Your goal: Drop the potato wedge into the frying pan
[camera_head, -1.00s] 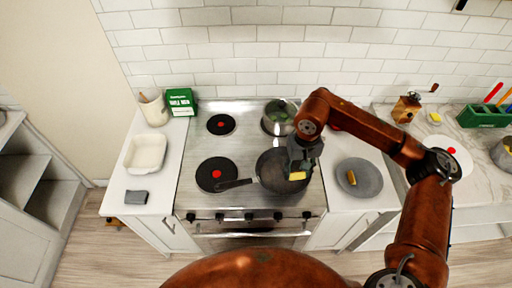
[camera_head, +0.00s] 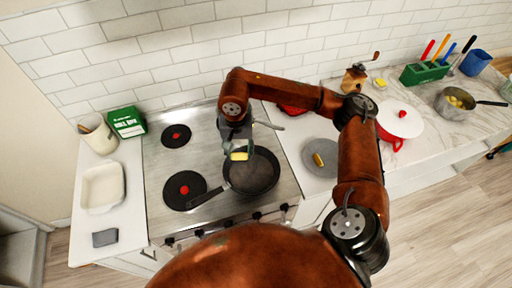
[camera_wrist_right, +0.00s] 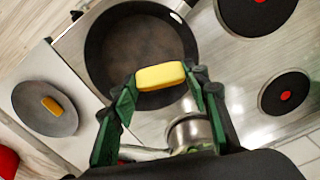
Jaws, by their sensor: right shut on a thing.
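My right gripper (camera_head: 237,146) is shut on a yellow potato wedge (camera_head: 239,157). In the right wrist view the wedge (camera_wrist_right: 161,76) lies crosswise between the two green-padded fingers. The dark frying pan (camera_head: 258,178) sits on the stove's front right burner, its handle pointing to the lower left. In the head view the held wedge shows against the pan's upper left rim. In the wrist view it overlaps the near part of the pan (camera_wrist_right: 125,40), and it is held above it. My left gripper is not in view.
A grey plate (camera_head: 323,170) with another yellow wedge (camera_head: 318,160) is on the counter right of the stove. A pot (camera_wrist_right: 190,132) stands behind the pan, mostly hidden by my arm in the head view. Two left burners are bare. A white dish (camera_head: 102,204) is on the left counter.

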